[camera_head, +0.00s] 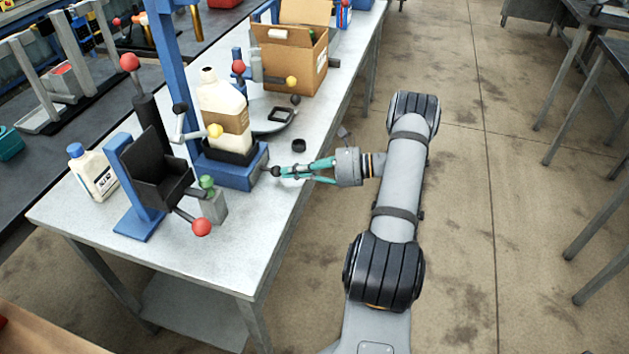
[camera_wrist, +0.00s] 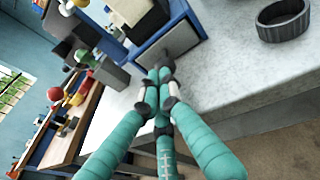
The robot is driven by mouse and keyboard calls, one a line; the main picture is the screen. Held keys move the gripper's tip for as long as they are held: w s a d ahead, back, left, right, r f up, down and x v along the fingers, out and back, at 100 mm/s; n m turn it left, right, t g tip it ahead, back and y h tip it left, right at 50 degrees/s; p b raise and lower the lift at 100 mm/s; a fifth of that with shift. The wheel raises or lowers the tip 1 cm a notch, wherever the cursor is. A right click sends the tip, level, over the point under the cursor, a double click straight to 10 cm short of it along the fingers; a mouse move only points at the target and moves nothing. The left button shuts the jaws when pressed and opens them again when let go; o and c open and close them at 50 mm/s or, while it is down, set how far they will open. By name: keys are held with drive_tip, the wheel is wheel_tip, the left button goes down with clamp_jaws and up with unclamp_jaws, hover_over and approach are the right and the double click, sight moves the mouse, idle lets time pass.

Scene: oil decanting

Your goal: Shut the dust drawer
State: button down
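The dust drawer (camera_wrist: 170,44) shows in the wrist view as a plain grey front in the blue base (camera_head: 228,176) of the stand. A cream jug with a brown label (camera_head: 226,114) stands on that base. The grey front looks close to flush with its blue frame, but any small gap is hard to tell. My gripper (camera_head: 279,171), with teal fingers and dark tips, reaches in from the right at the drawer's front. In the wrist view its tips (camera_wrist: 161,72) are drawn together just before the drawer's lower edge. Whether a knob is between them is hidden.
A black ring (camera_head: 298,145) lies on the grey table (camera_head: 200,250) near its right edge. A black holder (camera_head: 155,170) and red-knobbed lever (camera_head: 201,227) stand front left.

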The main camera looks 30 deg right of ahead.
drive_tip(key=shift+w+a+r, duration=0.1)
drive_tip(key=shift+w, duration=0.05)
drive_tip(key=shift+s+d+r, duration=0.1)
drive_tip(key=shift+s+d, duration=0.2)
drive_tip(key=shift+d, duration=0.15)
drive_tip(key=b+v, duration=0.2)
drive_tip(key=v, duration=1.1)
drive_tip(key=p+x, duration=0.2)
drive_tip(key=x, duration=1.2)
